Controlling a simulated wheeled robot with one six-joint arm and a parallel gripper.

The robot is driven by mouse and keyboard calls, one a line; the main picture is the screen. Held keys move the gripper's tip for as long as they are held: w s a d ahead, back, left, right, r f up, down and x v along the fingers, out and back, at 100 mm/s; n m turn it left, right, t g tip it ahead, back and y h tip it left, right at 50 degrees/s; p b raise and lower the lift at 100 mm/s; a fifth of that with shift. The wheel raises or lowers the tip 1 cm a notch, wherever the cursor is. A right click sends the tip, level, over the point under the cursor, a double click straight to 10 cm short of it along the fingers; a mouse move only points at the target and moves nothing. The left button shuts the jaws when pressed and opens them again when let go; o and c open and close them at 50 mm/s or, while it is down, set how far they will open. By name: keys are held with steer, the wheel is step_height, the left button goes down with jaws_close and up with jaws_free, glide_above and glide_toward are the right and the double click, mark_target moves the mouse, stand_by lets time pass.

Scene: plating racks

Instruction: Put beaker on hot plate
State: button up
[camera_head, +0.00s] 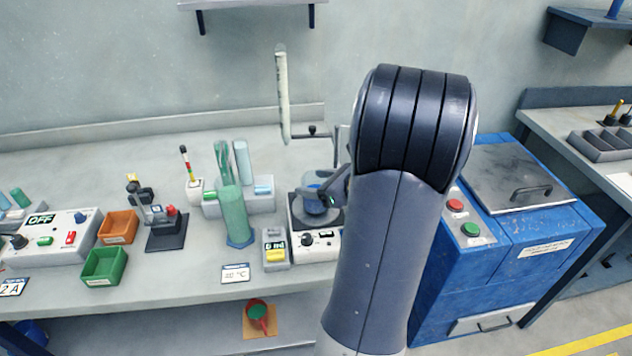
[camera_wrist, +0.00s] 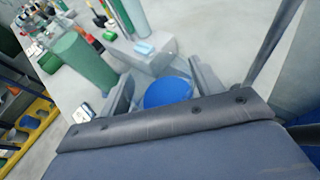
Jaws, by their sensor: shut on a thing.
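The beaker (camera_head: 313,206), with blue contents, is over the dark top of the hot plate (camera_head: 314,246) in the head view. I cannot tell whether its base touches the plate. My gripper (camera_head: 326,193) is shut on the beaker, reaching in from the right. In the wrist view, the round blue beaker (camera_wrist: 168,93) sits between the two fingers of my gripper (camera_wrist: 162,92). My arm hides part of the bench to the right of the hot plate. The hot plate is not clear in the wrist view.
A thermometer-like tube on a stand (camera_head: 283,95) rises behind the hot plate. A green cylinder (camera_head: 236,215) and a small box with a yellow part (camera_head: 276,251) stand close on the left. A rack (camera_head: 250,196) is behind them. A blue machine (camera_head: 505,240) stands right.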

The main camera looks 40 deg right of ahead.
steer(key=shift+f, duration=0.15)
steer(key=o, duration=1.1)
steer(key=shift+s+d+r, duration=0.1)
steer(key=shift+s+r, duration=0.05)
steer(key=shift+r, duration=0.15)
steer(key=v, duration=1.1)
steer(key=shift+s, duration=0.35)
